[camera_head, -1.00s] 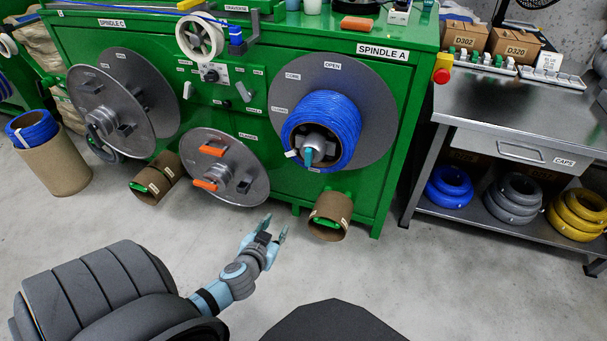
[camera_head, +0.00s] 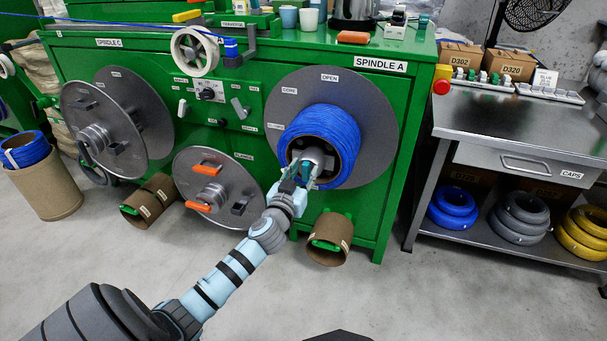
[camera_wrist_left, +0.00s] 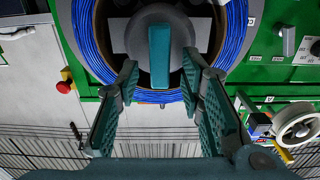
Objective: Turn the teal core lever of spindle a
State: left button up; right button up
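Spindle A's grey flange disc (camera_head: 381,105) on the green cabinet bears a coil of blue cable (camera_head: 335,128). The teal core lever (camera_wrist_left: 159,55) stands out from the grey hub (camera_wrist_left: 125,30) inside the coil; in the head view my gripper partly hides it. My left gripper (camera_head: 304,174) is at the coil's lower front, before the hub. In the left wrist view its fingers (camera_wrist_left: 161,82) are open, one on each side of the lever's end, with visible gaps. My right gripper is not in view.
A flange with orange handles (camera_head: 211,192) leans left of spindle A. Cardboard cores (camera_head: 331,252) lie on the floor below. A steel bench (camera_head: 500,130) stands right, with an emergency-stop button (camera_head: 441,87) near its left end. Open floor lies in front.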

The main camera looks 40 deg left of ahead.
pick_arm(q)
grip_shut()
